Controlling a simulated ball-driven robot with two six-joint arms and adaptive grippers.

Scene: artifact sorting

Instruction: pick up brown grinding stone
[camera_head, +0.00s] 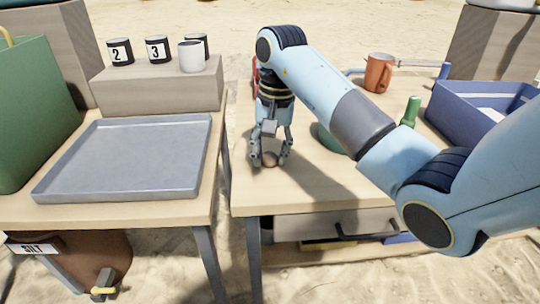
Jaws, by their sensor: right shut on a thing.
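The brown grinding stone (269,159) is a small rounded brown lump near the left front of the right table. My right gripper (270,160) points straight down over it, shut on the stone with a finger on each side. The stone is low, at or just above the tabletop; I cannot tell whether it touches. The fingers hide part of the stone. My left gripper is out of view.
A grey tray (60,187) lies empty on the left table, with a green bin (35,115) beside it. Cups (191,57) stand on a block behind. An orange mug (379,73), a green-handled object (411,111) and a blue crate (455,112) stand on the right table. A gap separates the tables.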

